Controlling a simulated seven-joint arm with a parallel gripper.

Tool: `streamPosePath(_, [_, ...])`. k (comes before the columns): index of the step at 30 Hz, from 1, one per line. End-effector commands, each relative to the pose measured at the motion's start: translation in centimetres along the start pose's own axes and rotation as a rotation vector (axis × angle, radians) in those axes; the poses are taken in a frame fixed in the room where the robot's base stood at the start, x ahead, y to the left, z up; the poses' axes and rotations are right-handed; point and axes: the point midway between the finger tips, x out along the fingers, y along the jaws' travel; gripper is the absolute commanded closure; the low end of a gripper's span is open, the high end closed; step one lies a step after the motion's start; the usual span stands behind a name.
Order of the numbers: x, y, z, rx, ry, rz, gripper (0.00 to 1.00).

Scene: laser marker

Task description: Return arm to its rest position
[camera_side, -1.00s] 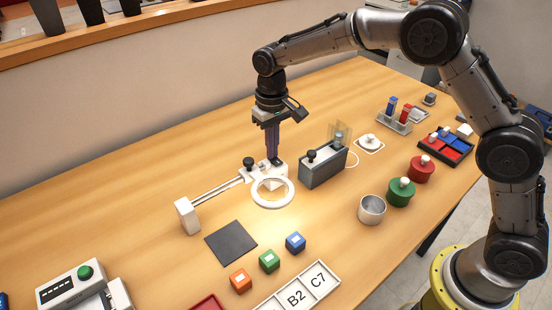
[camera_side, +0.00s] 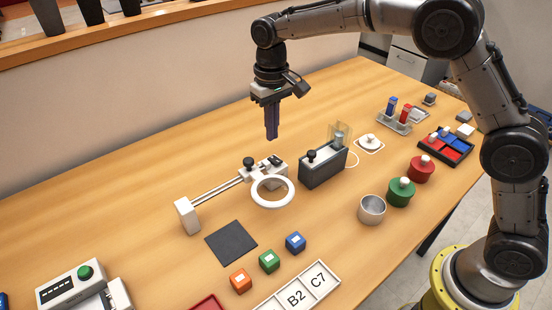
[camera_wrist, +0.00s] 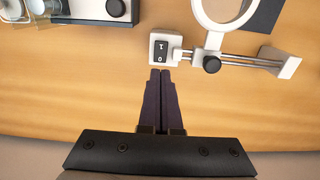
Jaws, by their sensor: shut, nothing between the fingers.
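My gripper (camera_side: 271,135) is shut and empty, pointing down in the air above the table behind the ring lamp.
A grey box with a black knob (camera_side: 322,168) stands right of the lamp. A black mat (camera_side: 231,242) and orange, green and blue cubes (camera_side: 269,261) lie in front. A metal cup (camera_side: 372,209) and green and red lidded pots (camera_side: 401,191) stand at the right. The air around my gripper is clear.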

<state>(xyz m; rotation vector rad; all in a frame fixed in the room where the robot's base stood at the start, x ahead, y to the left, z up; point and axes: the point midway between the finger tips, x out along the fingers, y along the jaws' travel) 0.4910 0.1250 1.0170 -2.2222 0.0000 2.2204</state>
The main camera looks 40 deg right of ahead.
Motion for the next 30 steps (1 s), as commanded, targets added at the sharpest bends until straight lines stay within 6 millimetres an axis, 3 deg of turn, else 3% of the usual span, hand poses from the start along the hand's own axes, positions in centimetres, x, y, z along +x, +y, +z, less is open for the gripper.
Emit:
streamPosePath(6, [-1.2,0.0,0.0,0.0,0.0,0.0,1.0])
streamPosePath(17, [-1.6,0.3,0.0,0.005,0.004,-0.001,1.0])
streamPosePath(20, [-3.8,0.9,-0.1,0.018,0.047,-0.012,1.0])
streamPosePath(23, [-7.7,2.3,0.9,0.041,0.11,-0.026,1.0])
streamPosePath(27, [-12.6,5.0,4.8,0.077,0.19,-0.04,1.0])
streamPosePath(30, [-15.2,6.7,8.2,0.093,0.244,-0.047,1.0])
